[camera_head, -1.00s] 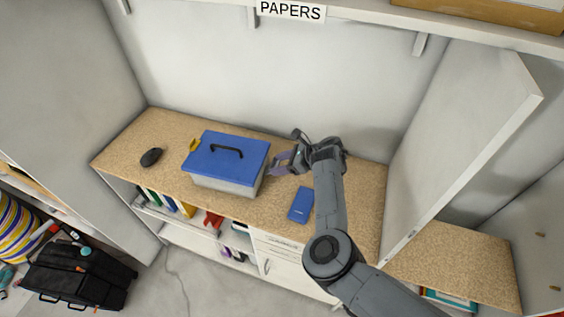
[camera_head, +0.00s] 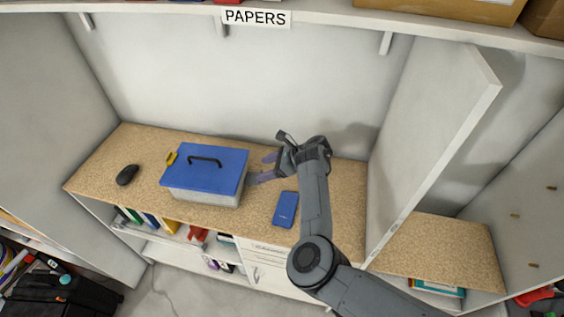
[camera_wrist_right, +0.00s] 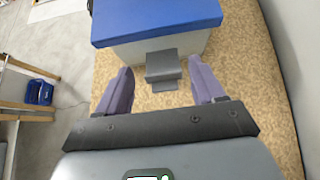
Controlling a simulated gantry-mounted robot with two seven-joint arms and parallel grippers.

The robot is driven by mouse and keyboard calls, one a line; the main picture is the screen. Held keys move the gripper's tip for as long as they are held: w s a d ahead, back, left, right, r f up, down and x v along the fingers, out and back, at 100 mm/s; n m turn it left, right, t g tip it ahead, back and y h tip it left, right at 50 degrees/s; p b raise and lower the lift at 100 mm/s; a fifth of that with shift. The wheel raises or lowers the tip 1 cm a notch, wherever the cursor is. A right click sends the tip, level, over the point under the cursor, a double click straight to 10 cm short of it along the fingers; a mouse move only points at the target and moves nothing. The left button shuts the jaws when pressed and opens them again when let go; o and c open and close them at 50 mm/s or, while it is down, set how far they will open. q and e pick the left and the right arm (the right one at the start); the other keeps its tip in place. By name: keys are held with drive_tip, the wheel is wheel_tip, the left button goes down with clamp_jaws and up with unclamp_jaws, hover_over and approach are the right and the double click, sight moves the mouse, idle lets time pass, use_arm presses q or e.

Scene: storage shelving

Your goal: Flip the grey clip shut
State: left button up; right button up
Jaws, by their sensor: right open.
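A box with a blue lid (camera_head: 212,167) and a grey body (camera_head: 203,194) stands on the counter. The grey clip (camera_wrist_right: 162,65) sticks outward from the box's near side in the right wrist view, with a smaller tab below it. In the head view the clip is hidden or too small to make out. My right gripper (camera_head: 261,168) is at the box's right side, open, with its purple fingers on either side of the clip and apart from it. A yellow clip (camera_head: 171,158) shows at the box's left end. My left gripper is not in view.
A blue flat object (camera_head: 286,209) lies on the counter below my right arm. A black mouse (camera_head: 127,175) lies at the left. A white cabinet door (camera_head: 432,150) stands open at the right. The back wall rises behind the box.

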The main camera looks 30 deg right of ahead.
drive_tip(key=b+v, duration=0.1)
drive_tip(key=v, duration=0.7)
drive_tip(key=shift+r, duration=0.1)
